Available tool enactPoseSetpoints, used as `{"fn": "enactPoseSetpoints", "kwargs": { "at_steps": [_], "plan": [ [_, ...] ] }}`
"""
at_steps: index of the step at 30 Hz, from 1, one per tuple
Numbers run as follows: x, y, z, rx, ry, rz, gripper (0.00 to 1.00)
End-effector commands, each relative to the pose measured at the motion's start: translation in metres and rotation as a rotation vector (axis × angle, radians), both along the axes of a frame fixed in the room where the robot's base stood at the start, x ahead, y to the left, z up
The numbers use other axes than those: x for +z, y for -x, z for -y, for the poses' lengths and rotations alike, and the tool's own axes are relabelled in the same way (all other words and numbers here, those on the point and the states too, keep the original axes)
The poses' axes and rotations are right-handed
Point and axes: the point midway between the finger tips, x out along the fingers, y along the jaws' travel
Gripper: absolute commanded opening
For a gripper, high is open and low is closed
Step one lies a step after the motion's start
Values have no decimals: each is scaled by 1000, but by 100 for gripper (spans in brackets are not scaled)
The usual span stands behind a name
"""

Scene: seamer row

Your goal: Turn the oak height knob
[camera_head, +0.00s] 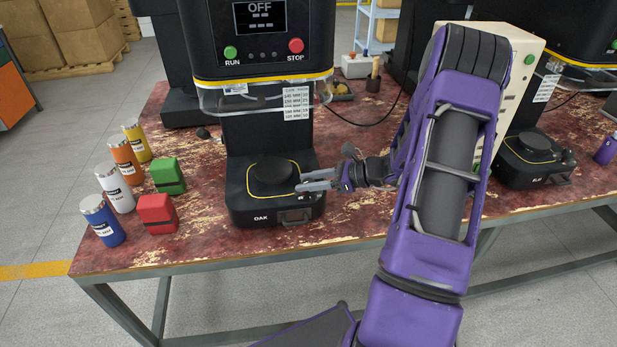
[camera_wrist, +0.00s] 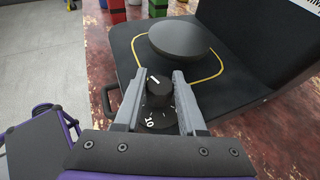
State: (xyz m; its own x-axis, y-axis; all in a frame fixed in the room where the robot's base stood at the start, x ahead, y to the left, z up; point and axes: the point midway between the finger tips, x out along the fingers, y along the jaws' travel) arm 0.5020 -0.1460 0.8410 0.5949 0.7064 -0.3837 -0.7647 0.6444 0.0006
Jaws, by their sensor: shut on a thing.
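The oak seamer (camera_head: 245,208) stands mid-table, a black machine whose front label looks like "OAK". Its screen reads OFF. A round black plate (camera_head: 271,171) sits on its base inside a yellow outline. The height knob (camera_wrist: 158,92) is a small black dial on the base, with a white line near its top edge. A "10" and tick marks show around it. My gripper (camera_wrist: 160,104) is shut on the knob, one finger on each side. In the head view my gripper (camera_head: 312,182) reaches in from the right and hides the knob.
Cans (camera_head: 118,188) in several colours stand on the left, beside a green block (camera_head: 168,176) and a red block (camera_head: 157,213). A card (camera_head: 297,103) with a millimetre table hangs on the seamer. A second seamer (camera_head: 535,160) stands right, beyond my arm.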

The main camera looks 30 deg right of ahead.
Motion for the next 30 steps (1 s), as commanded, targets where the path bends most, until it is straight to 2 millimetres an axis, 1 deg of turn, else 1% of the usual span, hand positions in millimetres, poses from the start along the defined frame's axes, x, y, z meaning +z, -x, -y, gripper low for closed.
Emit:
{"fn": "enactPoseSetpoints", "kwargs": {
  "at_steps": [6, 15, 22, 30],
  "plan": [
    [0, -1, 1, 177, 1, 0, 0],
    [-1, 0, 0, 348, -1, 0, 0],
    [0, 0, 0, 407, 0, 0, 0],
    [0, 0, 0, 420, -2, 0, 0]
  ]
}}
